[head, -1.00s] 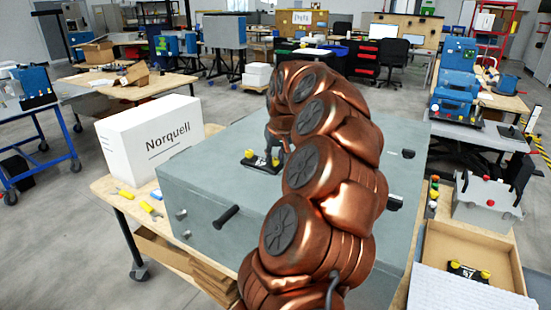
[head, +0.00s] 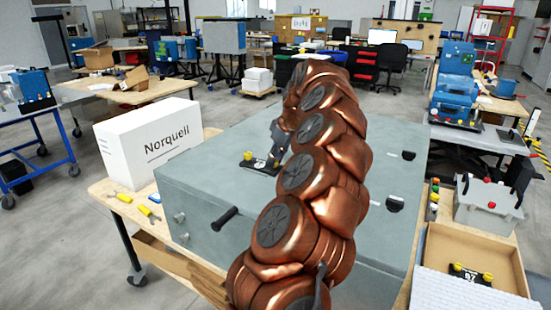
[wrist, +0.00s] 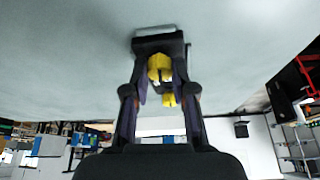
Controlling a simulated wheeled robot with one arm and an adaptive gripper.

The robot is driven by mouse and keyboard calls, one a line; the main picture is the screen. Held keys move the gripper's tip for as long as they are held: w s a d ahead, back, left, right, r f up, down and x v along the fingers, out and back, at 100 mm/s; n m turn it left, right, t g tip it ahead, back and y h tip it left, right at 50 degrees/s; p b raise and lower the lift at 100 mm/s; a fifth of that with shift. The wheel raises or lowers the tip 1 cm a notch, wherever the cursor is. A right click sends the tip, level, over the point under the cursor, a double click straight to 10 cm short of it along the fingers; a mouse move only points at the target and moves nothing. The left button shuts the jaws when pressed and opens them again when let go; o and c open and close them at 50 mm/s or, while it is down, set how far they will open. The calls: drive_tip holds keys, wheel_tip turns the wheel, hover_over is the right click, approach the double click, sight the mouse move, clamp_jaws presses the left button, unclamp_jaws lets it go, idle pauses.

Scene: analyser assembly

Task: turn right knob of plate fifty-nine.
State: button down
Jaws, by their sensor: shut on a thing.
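A black plate (head: 263,165) lies on top of the large grey cabinet. Its left yellow knob (head: 249,155) shows in the head view; its number cannot be read. My gripper (head: 274,158) reaches down over the plate's right side and hides the right knob there. In the wrist view, my gripper (wrist: 160,75) has its fingers on both sides of a yellow knob (wrist: 158,66), shut on it. The black plate edge (wrist: 158,42) lies just beyond. A second yellow piece (wrist: 169,100) shows behind, between the fingers.
The grey cabinet (head: 205,175) has a black front handle (head: 224,218). A white Norquell box (head: 150,140) stands to its left. At the lower right, another black plate with yellow knobs (head: 470,275) sits in an open cardboard box (head: 500,250). A grey case (head: 487,208) stands behind it.

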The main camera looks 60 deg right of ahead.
idle(0.4)
drive_tip(key=c, duration=0.9)
unclamp_jaws()
drive_tip(key=shift+c, duration=0.2)
drive_tip(key=shift+r, duration=0.1)
drive_tip(key=v, duration=1.1)
drive_tip(key=shift+r, duration=0.35)
drive_tip(key=shift+s, duration=0.1)
